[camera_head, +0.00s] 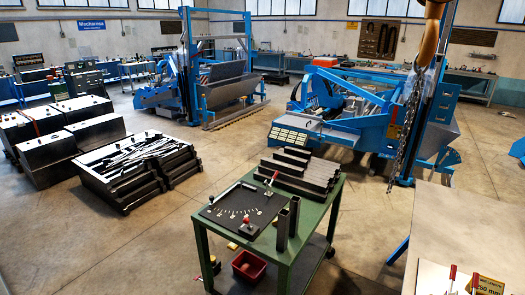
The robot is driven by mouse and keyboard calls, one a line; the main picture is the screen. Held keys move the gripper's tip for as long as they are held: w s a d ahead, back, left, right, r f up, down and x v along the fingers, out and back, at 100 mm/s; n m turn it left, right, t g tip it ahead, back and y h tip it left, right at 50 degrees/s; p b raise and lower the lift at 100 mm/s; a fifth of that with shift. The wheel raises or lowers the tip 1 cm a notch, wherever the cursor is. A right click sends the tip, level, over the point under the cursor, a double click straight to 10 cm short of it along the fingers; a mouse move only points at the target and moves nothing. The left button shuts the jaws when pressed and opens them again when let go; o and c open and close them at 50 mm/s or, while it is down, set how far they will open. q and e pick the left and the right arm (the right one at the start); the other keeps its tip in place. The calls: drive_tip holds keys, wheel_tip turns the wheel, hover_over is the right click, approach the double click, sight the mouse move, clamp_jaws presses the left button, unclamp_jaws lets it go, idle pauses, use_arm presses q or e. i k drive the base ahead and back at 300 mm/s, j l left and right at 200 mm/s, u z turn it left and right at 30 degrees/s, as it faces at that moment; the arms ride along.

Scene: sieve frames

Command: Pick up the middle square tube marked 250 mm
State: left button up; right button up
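Two dark square tubes (289,220) stand upright side by side on the green table (318,232), near its front right. I cannot read any length mark on them. No tube shows beside that label. Neither my left nor my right gripper is in view.
A hook and chain (408,110) hang at upper right.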

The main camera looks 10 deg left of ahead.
sight(281, 156)
drive_tip(key=i, duration=0.5)
drive_tip(key=i+l+u, duration=0.15)
drive_tip(key=i, duration=0.35)
drive_tip(key=i+l, duration=0.1)
drive_tip(key=i, duration=0.4)
drive_tip(key=i+l+u, duration=0.1)
drive_tip(key=i, duration=0.4)
